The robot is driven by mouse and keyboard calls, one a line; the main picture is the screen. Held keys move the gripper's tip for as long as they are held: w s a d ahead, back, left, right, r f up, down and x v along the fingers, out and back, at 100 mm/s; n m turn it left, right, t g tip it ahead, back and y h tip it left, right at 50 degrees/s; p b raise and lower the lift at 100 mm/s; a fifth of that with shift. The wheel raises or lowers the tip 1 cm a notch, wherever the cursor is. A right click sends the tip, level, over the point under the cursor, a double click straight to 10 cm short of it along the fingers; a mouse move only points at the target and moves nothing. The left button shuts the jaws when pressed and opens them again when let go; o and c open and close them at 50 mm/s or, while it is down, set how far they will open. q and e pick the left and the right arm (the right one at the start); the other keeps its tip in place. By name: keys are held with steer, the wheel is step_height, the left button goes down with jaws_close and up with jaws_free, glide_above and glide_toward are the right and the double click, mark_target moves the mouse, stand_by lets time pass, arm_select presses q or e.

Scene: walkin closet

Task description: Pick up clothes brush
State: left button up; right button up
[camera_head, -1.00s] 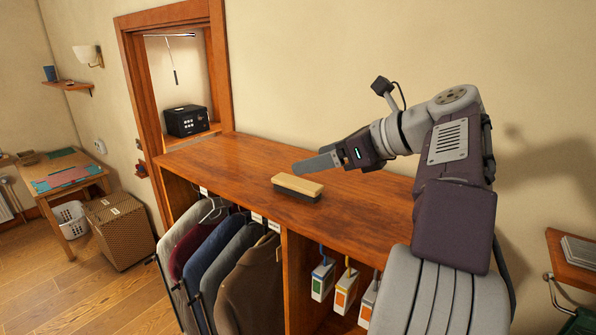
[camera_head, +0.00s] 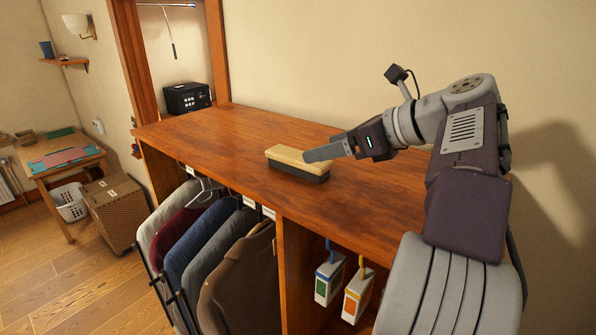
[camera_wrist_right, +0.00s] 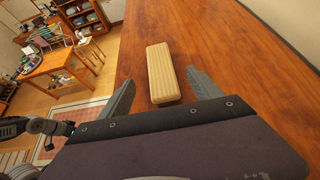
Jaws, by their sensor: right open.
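The clothes brush (camera_head: 284,160) lies on the wooden cabinet top (camera_head: 225,130), pale wooden back up and dark bristles down. My right gripper (camera_head: 318,154) is at the brush's right end, low over the top, and its finger hides part of that end. In the right wrist view the brush (camera_wrist_right: 161,72) lies lengthwise ahead, its near end reaching between the two spread fingers of my right gripper (camera_wrist_right: 163,88). The gripper is open, with a gap on each side of the brush. My left gripper is not in view.
A wall runs behind the cabinet top. Jackets (camera_head: 205,250) hang below its front edge, beside small hanging boxes (camera_head: 328,280). A black safe (camera_head: 187,98) stands in the alcove at the left. The top around the brush is clear.

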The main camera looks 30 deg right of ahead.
mark_target(299, 155)
steer(key=x, duration=0.4)
steer(key=shift+w+d+r+p, duration=0.1)
steer(key=shift+w+d+p, duration=0.05)
steer(key=shift+d+p, duration=0.2)
steer(key=shift+s+a, duration=0.25)
steer(key=shift+a, duration=0.35)
steer(key=x, duration=0.1)
steer(key=p+x, duration=0.1)
steer(key=x, duration=0.1)
steer(key=d+x, duration=0.1)
steer(key=x, duration=0.1)
steer(key=shift+w, duration=0.35)
steer(key=shift+s+a, duration=0.25)
steer(key=shift+s, duration=0.05)
steer(key=c, duration=1.4)
steer(key=shift+c, duration=1)
steer(key=shift+w+d, duration=0.1)
